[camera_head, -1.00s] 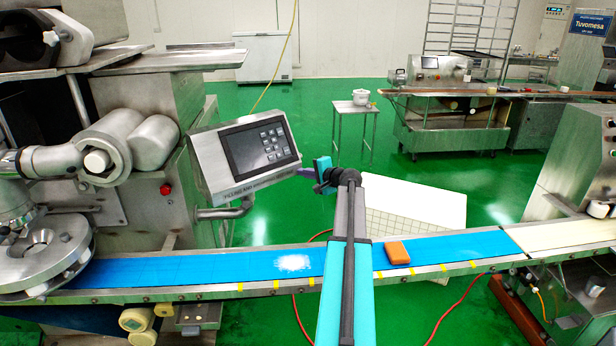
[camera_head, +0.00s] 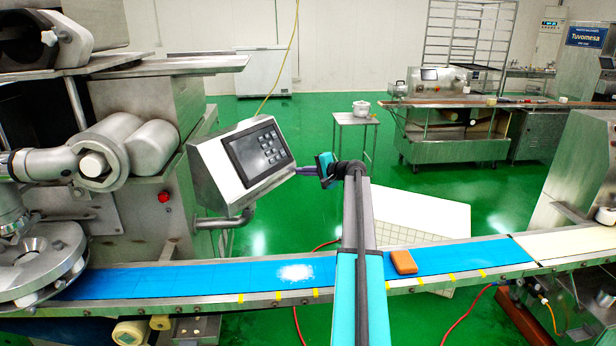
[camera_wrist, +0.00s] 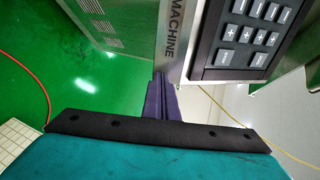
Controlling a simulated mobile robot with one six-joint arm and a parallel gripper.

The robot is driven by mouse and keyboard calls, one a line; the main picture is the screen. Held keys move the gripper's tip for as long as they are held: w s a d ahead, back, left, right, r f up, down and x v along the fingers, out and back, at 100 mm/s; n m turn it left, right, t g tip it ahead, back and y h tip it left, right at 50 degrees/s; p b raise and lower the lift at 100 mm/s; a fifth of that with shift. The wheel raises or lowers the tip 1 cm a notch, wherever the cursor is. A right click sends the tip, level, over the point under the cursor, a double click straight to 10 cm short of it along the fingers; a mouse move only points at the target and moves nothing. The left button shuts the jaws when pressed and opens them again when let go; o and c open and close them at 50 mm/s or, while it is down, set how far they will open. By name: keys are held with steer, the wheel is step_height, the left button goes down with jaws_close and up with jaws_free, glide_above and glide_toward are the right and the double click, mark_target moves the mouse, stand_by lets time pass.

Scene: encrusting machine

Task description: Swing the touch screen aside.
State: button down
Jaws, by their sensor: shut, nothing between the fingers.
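The touch screen (camera_head: 240,163) is a silver box with a dark panel and grey keys, on a bent metal pipe arm (camera_head: 226,219) at the side of the large machine. In the head view it is turned obliquely. My gripper (camera_head: 303,172) is at the right edge of the box, its purple fingers shut and empty. In the wrist view the fingers (camera_wrist: 160,95) point at the lower edge of the screen box (camera_wrist: 230,45), beside the lettering "MACHINE". They look to be at or very near the edge; contact itself cannot be told.
A blue conveyor belt (camera_head: 200,277) runs in front of the screen, with white powder and an orange block (camera_head: 404,262) on it. The large steel machine (camera_head: 130,170) stands left. Open green floor (camera_head: 300,130) lies behind, with a small table (camera_head: 355,125).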

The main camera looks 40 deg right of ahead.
steer(key=shift+w+d+b, duration=0.1)
steer(key=shift+w+b, duration=0.25)
steer(key=shift+w, duration=1.1)
steer(key=shift+s+d+f, duration=0.1)
steer(key=shift+s, duration=0.1)
steer(key=s+d+r+b, duration=0.2)
steer(key=s+d, duration=0.3)
steer(key=s, duration=0.7)
steer(key=shift+r, duration=0.55)
steer(key=shift+s, duration=0.1)
